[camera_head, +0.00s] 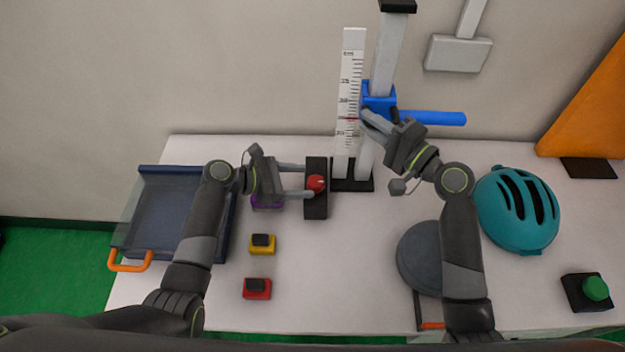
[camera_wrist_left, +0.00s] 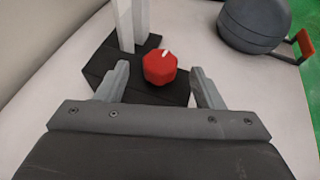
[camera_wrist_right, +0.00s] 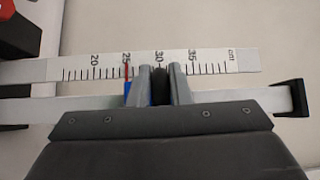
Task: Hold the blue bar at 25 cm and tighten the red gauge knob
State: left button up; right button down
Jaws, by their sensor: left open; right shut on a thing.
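The blue bar (camera_head: 430,118) sticks out right from its blue slider on the white upright post. My right gripper (camera_head: 368,121) is shut at the slider; a dark part shows between its fingers in the right wrist view (camera_wrist_right: 160,75), with blue (camera_wrist_right: 130,95) beside them. A red pointer line (camera_wrist_right: 126,75) lies at about the 25 mark of the white scale (camera_head: 350,75). The red knob (camera_head: 317,184), with a white mark on top in the left wrist view (camera_wrist_left: 160,68), sits on a black base. My left gripper (camera_head: 304,180) is open, its fingers on either side of the knob.
A dark tray (camera_head: 168,168) with an orange handle is at left. A teal helmet (camera_head: 517,240), a round grey object (camera_head: 418,259) and a green button (camera_head: 595,288) are at right.

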jog(key=shift+r, duration=0.1)
jog(key=c, duration=1.4)
grip_release()
pick_arm(q)
jog(key=v, duration=0.7)
pick_arm(e)
jog(key=shift+o, duration=0.2)
pick_arm(q)
jog(key=shift+a, duration=0.1)
pick_arm(e)
jog(key=shift+s+d+f, duration=0.25)
jog(key=shift+s+d, duration=0.1)
jog(key=shift+d, duration=0.1)
pick_arm(q)
notch_tip(320, 180, down, 5)
jog(key=b, duration=0.5)
jog(key=shift+s+f, duration=0.1)
jog(key=shift+f, duration=0.15)
jog(key=shift+f+b, duration=0.35)
jog(key=shift+b, duration=0.2)
pick_arm(e)
jog(key=v, duration=1.6)
jog(key=shift+r, duration=0.15)
jog(key=shift+s, duration=0.1)
